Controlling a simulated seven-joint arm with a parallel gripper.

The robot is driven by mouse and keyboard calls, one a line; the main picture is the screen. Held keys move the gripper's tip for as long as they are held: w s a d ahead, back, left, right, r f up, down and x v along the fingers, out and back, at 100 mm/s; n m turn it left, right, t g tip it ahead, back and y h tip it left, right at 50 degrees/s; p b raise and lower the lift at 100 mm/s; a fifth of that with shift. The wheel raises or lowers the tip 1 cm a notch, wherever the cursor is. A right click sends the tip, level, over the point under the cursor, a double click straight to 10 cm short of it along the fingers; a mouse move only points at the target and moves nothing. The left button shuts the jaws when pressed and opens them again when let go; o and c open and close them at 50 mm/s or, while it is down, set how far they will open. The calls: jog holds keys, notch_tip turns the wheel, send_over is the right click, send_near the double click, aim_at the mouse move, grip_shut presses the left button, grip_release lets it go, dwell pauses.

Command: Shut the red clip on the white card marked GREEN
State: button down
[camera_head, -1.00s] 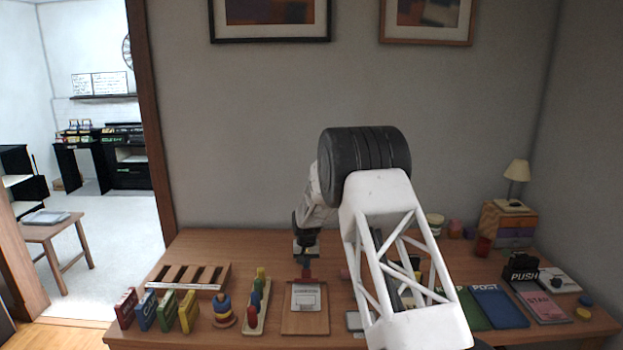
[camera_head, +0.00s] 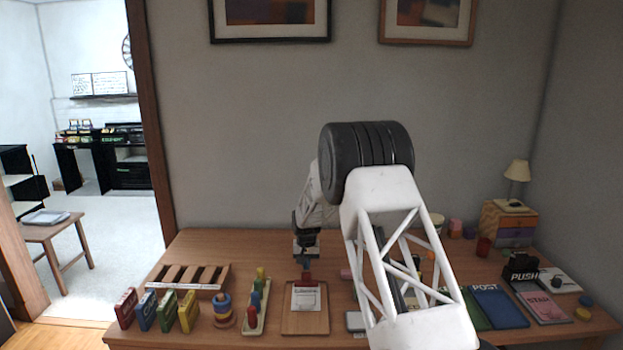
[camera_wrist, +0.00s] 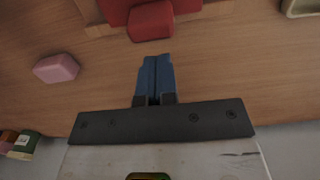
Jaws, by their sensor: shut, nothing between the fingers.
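The wooden clipboard (camera_head: 289,325) lies on the table with a white card (camera_head: 308,299) on it. The card's writing is too small to read. The red clip (camera_head: 306,276) is at the board's far edge, at the top of the card. The clip also shows in the wrist view (camera_wrist: 151,21), with part of the board behind it. My gripper (camera_head: 306,262) is just above the clip in the head view. In the wrist view its blue fingers (camera_wrist: 154,78) are together and empty, with a small gap showing between their tips and the clip. The card is out of the wrist view.
A pink block (camera_wrist: 56,68) lies beside the gripper. A peg stand (camera_head: 254,320) and stacked rings (camera_head: 223,312) stand left of the clipboard. A slotted wooden rack (camera_head: 190,279) and several coloured blocks are farther left. A blue POST book (camera_head: 499,307) lies at the right.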

jog(key=shift+r, duration=0.5)
jog(key=shift+r, duration=2.85)
jog(key=s+d+r, duration=0.5)
jog(key=s+r, duration=0.3)
jog(key=s, duration=0.2)
jog(key=s+d+r+t, duration=0.1)
jog(key=s+d+r, duration=0.3)
jog(key=s+r, duration=0.55)
jog(key=s+d+r, duration=0.5)
jog(key=s+r, duration=0.3)
jog(key=s, duration=0.3)
jog(key=s+d, duration=0.3)
jog(key=s, duration=1.5)
jog(key=s+d+t, duration=0.1)
jog(key=s+d, duration=0.2)
jog(key=s, duration=1.6)
jog(key=shift+s+d+f+t, duration=0.2)
jog(key=shift+f+t, duration=0.1)
jog(key=shift+f, duration=0.15)
